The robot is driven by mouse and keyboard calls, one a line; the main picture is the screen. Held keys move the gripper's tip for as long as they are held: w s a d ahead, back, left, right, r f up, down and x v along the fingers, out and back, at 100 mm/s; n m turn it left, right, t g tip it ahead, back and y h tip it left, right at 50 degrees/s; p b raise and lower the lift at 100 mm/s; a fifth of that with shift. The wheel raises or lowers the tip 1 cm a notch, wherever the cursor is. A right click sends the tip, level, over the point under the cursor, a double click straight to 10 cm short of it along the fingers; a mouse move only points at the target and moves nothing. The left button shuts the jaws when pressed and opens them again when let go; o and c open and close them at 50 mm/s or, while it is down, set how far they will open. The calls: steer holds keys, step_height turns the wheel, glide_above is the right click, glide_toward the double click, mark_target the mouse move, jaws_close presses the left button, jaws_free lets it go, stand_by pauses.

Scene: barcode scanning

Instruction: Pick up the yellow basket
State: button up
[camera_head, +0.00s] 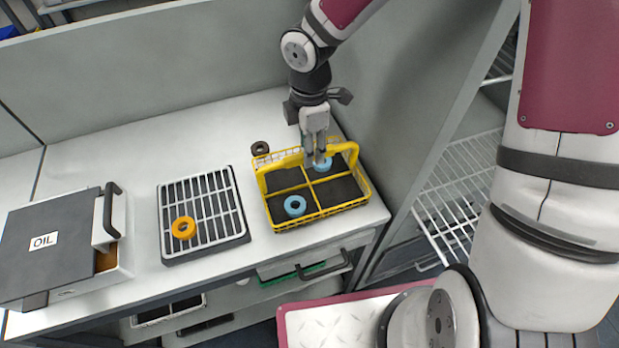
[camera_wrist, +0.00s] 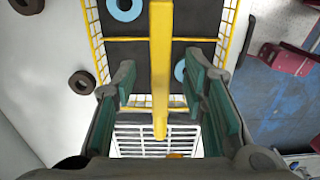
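The yellow basket (camera_head: 330,212) stands upright near the right end of the white table. It has dark-floored compartments and a raised handle (camera_head: 288,157). Two blue rings lie in it, one in the front left compartment (camera_head: 295,206) and one at the back (camera_head: 322,163), below my gripper. My gripper (camera_head: 316,160) points down over the basket. In the wrist view the handle (camera_wrist: 160,70) runs between the two green-padded fingers (camera_wrist: 160,85). The fingers are apart, with a gap on both sides of the handle.
A grey rack (camera_head: 213,205) with an orange ring (camera_head: 183,228) lies left of the basket. A grey box labelled OIL (camera_head: 65,235) stands further left. A dark ring (camera_head: 260,148) lies behind the basket. A grey partition (camera_head: 400,100) rises close on the right.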

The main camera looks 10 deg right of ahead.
steer(key=shift+f, duration=1.2)
steer(key=shift+f, duration=0.25)
jaws_close()
